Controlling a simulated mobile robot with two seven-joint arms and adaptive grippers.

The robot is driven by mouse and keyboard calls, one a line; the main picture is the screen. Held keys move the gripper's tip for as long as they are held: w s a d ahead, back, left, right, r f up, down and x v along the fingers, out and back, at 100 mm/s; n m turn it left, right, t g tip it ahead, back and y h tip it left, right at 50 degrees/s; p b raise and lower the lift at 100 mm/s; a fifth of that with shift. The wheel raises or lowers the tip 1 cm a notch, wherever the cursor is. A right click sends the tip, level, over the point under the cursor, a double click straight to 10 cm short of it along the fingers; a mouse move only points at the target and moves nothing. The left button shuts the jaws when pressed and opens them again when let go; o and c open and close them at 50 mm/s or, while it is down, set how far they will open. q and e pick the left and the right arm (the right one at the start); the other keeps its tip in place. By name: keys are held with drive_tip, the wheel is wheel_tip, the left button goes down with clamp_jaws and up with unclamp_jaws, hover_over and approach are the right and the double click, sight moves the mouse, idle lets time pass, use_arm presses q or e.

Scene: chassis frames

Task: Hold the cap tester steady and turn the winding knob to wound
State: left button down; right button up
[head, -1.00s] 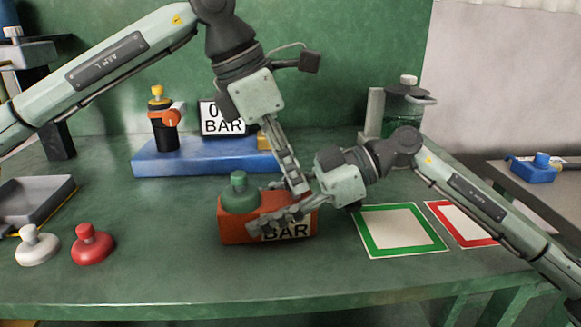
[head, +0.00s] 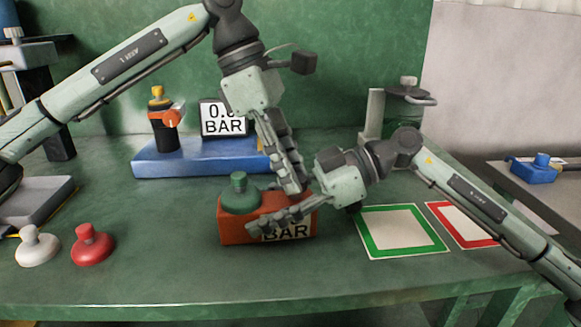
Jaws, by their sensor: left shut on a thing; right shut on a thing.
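The cap tester is an orange block (head: 232,231) with a green cap (head: 240,197) on its top left and a white BAR display (head: 296,231) on its front. My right gripper (head: 258,222) reaches in from the right, shut on the cap tester, with its fingers across the front and part of the display. My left gripper (head: 297,188) comes down from above, shut at the top right of the block. The winding knob is hidden there behind the fingers, so its position cannot be read.
A blue base (head: 190,160) with a black cylinder (head: 164,132) and a second BAR display (head: 222,118) stands behind. White (head: 36,246) and red (head: 92,245) knobbed caps stand left. Green-framed (head: 402,231) and red-framed (head: 462,222) mats lie right. The front table is clear.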

use_arm(q)
drive_tip(key=shift+m, duration=0.5)
drive_tip(key=c, duration=1.2)
unclamp_jaws()
drive_tip(key=shift+r, duration=0.1)
drive_tip(key=v, duration=1.2)
drive_tip(key=shift+w, duration=0.25)
use_arm(e)
drive_tip(key=o, duration=1.6)
drive_tip(key=shift+c, duration=0.2)
